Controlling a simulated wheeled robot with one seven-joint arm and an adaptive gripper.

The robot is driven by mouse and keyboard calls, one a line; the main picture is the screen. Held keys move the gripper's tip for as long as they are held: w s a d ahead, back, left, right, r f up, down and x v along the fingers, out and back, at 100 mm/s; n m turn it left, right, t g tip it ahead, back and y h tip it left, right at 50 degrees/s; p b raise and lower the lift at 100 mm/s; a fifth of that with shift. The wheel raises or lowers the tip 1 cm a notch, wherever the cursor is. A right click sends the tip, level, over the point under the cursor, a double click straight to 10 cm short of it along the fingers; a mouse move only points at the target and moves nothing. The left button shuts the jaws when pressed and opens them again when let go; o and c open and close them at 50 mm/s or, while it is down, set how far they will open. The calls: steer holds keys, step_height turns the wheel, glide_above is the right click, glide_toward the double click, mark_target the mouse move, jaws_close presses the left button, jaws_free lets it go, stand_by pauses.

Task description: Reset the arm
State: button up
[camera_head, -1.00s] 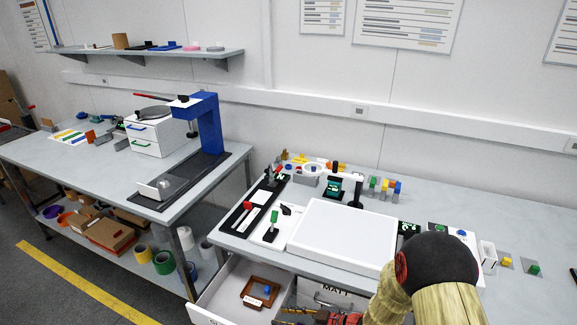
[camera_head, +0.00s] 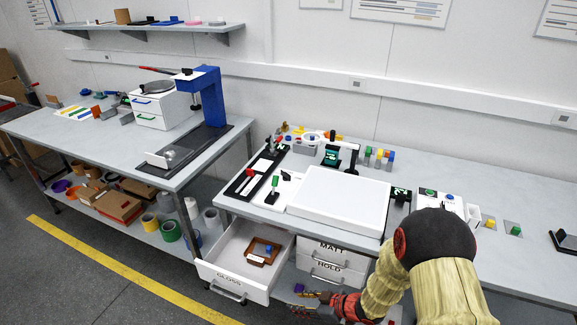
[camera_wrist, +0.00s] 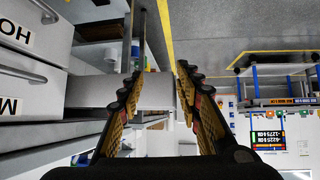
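My gripper (camera_head: 308,308) is low in front of the right bench, below and to the right of the open GLOSS drawer (camera_head: 232,281). In the wrist view its two ridged fingers (camera_wrist: 159,85) stand apart with nothing between them. My arm reaches down at the lower right of the head view and hides part of the bench front. The drawer holds a brown tray (camera_head: 262,247) with a small blue item in it.
The shut MATT and HOLD drawers (camera_head: 330,262) are close to my gripper and show at the left of the wrist view. A white panel (camera_head: 342,203) covers the middle of the bench. Open floor lies left, beyond a yellow line (camera_head: 120,265).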

steer(key=d+f+m+h, duration=0.25)
steer(key=d+h, duration=0.35)
steer(key=d, duration=0.5)
steer(key=s+d+r+m+g+h, duration=0.2)
steer(key=s+d+r+m+h, duration=0.2)
steer(key=d+r, duration=0.55)
steer(key=s+a+r+m, duration=0.1)
steer(key=s+r+m, duration=0.1)
steer(key=s+r, duration=0.4)
steer(key=s+a+r+m+t, duration=0.1)
steer(key=s+r, duration=0.5)
steer(key=r, duration=0.9)
steer(key=s+a+r+m+t+y, duration=0.1)
steer(key=s+a+r+m, duration=0.1)
steer(key=s+r, duration=0.5)
step_height(320, 180, up, 4)
steer(key=shift+a+f+m, duration=0.1)
steer(key=shift+a+m, duration=0.25)
steer(key=shift+a, duration=0.4)
steer(key=shift+c, duration=0.4)
